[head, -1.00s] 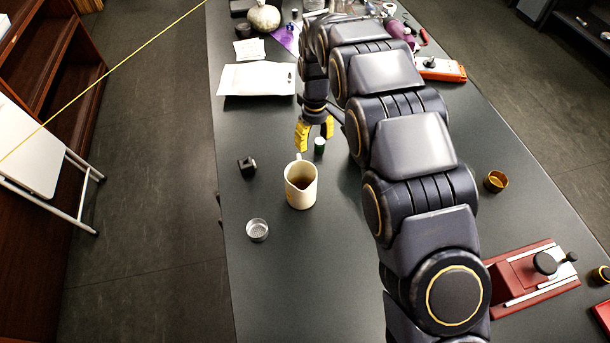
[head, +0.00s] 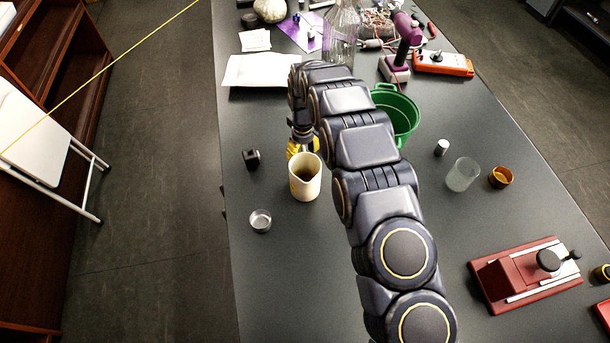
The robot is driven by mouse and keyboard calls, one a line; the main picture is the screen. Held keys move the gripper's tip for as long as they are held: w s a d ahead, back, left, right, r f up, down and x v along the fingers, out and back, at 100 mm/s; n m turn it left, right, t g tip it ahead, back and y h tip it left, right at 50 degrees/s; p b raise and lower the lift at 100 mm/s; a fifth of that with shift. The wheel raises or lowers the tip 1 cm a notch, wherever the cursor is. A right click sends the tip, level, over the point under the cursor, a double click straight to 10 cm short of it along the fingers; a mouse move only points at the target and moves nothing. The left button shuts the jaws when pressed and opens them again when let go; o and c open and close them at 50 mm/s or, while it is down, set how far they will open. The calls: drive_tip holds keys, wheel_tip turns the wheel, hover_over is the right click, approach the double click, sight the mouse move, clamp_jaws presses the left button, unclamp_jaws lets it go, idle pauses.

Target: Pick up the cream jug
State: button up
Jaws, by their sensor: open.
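The cream jug (head: 306,182) stands upright on the dark table, near its left side, with something brown inside. My gripper (head: 301,148) has yellow fingers and is just behind the jug, close to its far rim. The jug and my arm hide part of the fingers. The jaws are open. I cannot tell whether a finger touches the jug or its handle.
A small metal cup (head: 260,220) and a black block (head: 251,158) lie left of the jug. Right of my arm are a green bucket (head: 404,113), a frosted glass (head: 462,174), an amber cup (head: 501,177) and a red device (head: 525,276). White paper (head: 262,70) lies behind.

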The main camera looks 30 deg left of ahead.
clamp_jaws()
drive_tip(key=shift+r, duration=0.15)
drive_tip(key=shift+r, duration=0.95)
drive_tip(key=s+d+r, duration=0.9)
drive_tip(key=s+r, duration=0.1)
drive_tip(key=r, duration=0.1)
drive_tip(key=shift+d, duration=0.3)
idle(0.5)
